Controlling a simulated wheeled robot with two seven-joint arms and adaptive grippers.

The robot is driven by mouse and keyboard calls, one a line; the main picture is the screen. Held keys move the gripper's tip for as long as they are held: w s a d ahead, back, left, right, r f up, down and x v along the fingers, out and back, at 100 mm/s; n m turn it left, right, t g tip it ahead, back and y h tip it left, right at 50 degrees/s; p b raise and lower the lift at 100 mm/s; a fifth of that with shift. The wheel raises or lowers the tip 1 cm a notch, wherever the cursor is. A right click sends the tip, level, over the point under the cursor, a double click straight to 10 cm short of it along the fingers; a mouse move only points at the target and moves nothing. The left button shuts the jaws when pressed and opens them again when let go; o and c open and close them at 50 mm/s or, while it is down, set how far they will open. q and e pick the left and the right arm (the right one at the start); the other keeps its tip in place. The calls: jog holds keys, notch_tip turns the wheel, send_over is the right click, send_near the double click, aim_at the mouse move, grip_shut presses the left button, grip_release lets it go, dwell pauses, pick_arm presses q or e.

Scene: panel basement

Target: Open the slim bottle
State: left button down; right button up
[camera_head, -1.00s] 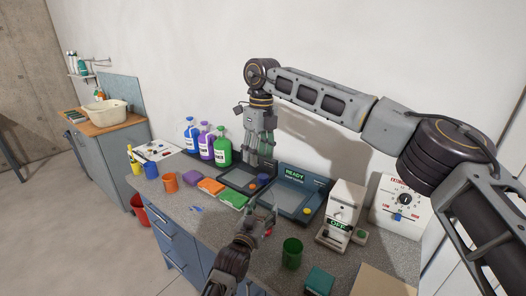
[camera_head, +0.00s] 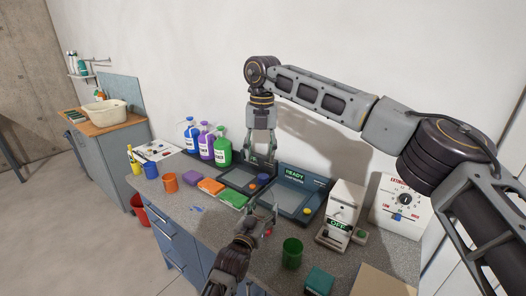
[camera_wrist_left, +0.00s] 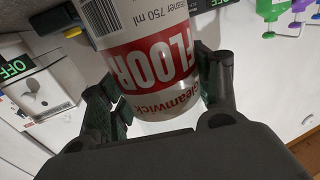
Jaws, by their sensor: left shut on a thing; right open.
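The slim bottle (camera_wrist_left: 145,65) is white with a red FLOOR label and fills the upper middle of the left wrist view. Its top is outside that view. My left gripper (camera_wrist_left: 158,100) is shut on it, with one finger on each side. In the head view my left gripper (camera_head: 265,215) is over the front of the counter, and the bottle is mostly hidden there. My right gripper (camera_head: 262,163) is open and points down, above and behind the left one in the picture, near the dark trays. I see nothing between its fingers.
Blue (camera_head: 191,138), purple (camera_head: 206,143) and green (camera_head: 222,148) pump bottles stand left of my right gripper. Colored sponges and cups line the left counter.

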aim_at(263, 176)
jog(key=m, duration=0.5)
jog(key=shift+d+m, duration=0.2)
jog(key=shift+m, duration=0.1)
jog(key=m, duration=0.4)
jog(key=shift+d+m, duration=0.1)
jog(key=shift+m, duration=0.3)
jog(key=m, duration=0.4)
jog(key=shift+m, duration=0.4)
jog(key=m, duration=0.5)
jog(key=shift+d, duration=0.1)
jog(key=shift+f, duration=0.15)
jog(key=shift+f, duration=3.85)
jog(key=shift+c, duration=0.5)
